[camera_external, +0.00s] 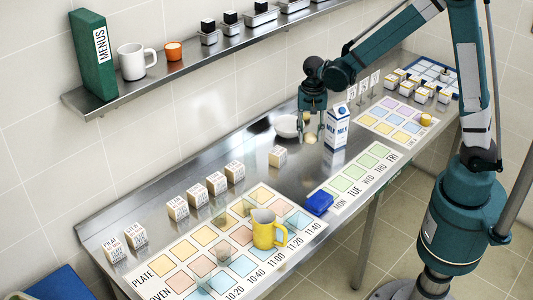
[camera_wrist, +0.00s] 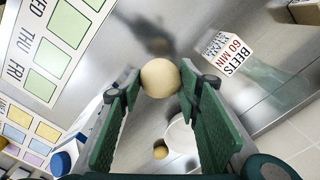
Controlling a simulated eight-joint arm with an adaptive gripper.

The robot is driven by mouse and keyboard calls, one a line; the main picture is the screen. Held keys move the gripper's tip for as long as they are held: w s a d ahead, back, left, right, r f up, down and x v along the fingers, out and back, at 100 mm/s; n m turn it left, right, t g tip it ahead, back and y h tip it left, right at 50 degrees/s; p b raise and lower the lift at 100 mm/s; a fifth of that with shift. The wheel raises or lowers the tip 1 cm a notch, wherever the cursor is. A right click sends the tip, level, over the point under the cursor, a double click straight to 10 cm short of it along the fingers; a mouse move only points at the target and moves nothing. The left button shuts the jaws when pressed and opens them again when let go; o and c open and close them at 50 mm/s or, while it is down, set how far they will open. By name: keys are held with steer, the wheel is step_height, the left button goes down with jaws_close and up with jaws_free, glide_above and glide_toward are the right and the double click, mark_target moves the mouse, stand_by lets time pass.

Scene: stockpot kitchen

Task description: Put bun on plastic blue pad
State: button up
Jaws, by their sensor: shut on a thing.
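The bun, a round tan ball (camera_wrist: 160,78), is between the fingertips of my gripper (camera_wrist: 160,88) in the wrist view, with a finger against each side. In the external view my gripper (camera_external: 311,134) points down over the counter, left of the milk carton, with the bun (camera_external: 311,139) at its tips. I cannot tell whether the bun is clear of the counter. The plastic blue pad (camera_external: 319,203) lies at the MON end of the weekday mat, nearer the camera. It does not show in the wrist view.
The milk carton (camera_external: 337,127) stands close right of my gripper. A white bowl (camera_external: 287,127) and a smaller tan ball (camera_wrist: 160,150) are nearby. A labelled cube (camera_external: 277,156) stands to the left, and a yellow mug (camera_external: 267,229) is on the front mat. A shelf (camera_external: 225,47) runs above.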

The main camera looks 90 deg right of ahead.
steer(key=shift+a, duration=0.1)
steer(key=shift+w+a+r, duration=0.1)
steer(key=shift+w+a, duration=0.05)
steer(key=shift+a, duration=0.4)
steer(key=a+r, duration=0.2)
steer(key=a, duration=1.1)
steer(key=r, duration=0.2)
glide_above(320, 198)
steer(key=shift+w+n+b, duration=0.1)
steer(key=shift+n+b, duration=0.3)
steer(key=shift+f, duration=0.15)
steer(key=shift+f+b, duration=0.35)
steer(key=shift+f, duration=2.5)
steer(key=shift+f, duration=0.1)
steer(key=shift+f, duration=1.95)
